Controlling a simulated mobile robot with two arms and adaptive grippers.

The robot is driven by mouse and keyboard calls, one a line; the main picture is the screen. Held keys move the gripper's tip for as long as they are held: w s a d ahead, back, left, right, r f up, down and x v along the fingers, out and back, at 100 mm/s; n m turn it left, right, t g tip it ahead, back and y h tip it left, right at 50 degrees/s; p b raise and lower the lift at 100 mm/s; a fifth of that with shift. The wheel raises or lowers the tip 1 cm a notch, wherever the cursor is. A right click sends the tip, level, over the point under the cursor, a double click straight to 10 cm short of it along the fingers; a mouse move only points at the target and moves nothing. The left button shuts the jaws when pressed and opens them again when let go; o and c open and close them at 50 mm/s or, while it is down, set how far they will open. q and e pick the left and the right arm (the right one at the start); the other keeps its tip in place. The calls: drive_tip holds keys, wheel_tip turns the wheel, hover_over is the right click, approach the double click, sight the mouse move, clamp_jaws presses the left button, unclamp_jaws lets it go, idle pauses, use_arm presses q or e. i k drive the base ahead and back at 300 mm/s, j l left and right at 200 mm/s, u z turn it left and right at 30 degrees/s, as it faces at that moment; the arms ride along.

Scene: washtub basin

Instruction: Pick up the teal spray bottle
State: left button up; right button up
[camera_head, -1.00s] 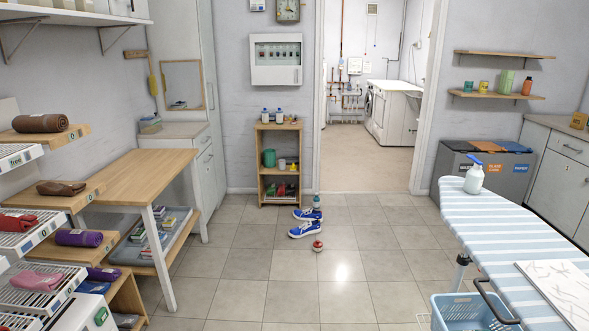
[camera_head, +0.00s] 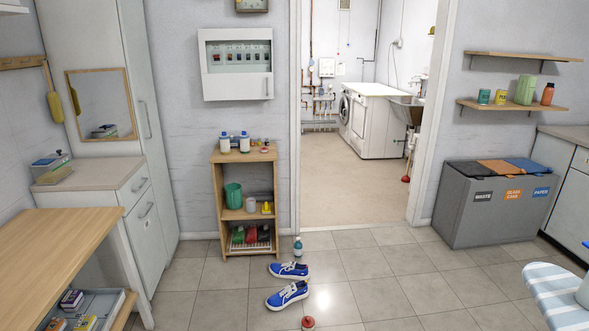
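A small teal bottle (camera_head: 298,248) stands upright on the tiled floor, behind the blue shoes and near the right foot of the wooden shelf unit. It is too small to tell whether it has a spray head. Neither of my grippers is in view.
Two blue shoes (camera_head: 287,294) and a red round object (camera_head: 308,322) lie on the floor before the wooden shelf unit (camera_head: 219,200). A wooden table (camera_head: 60,250) stands left, grey bins (camera_head: 470,215) right.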

sight(297, 245)
drive_tip(key=i+l+z, duration=0.3)
drive_tip(key=i, duration=0.35)
drive_tip(key=i+z, duration=0.3)
drive_tip(key=i, duration=0.35)
drive_tip(key=i+j+z, duration=0.1)
drive_tip(key=i+z, duration=0.2)
drive_tip(key=i, duration=0.35)
drive_tip(key=i+j+z, duration=0.3)
drive_tip(key=i, duration=0.35)
drive_tip(key=i+u, duration=0.25)
drive_tip(key=i, duration=0.3)
drive_tip(key=i+l+u, duration=0.2)
drive_tip(key=i, duration=0.3)
drive_tip(key=i+l+u, duration=0.25)
drive_tip(key=i, duration=0.25)
drive_tip(key=i+l+u, duration=0.2)
drive_tip(key=i, duration=0.3)
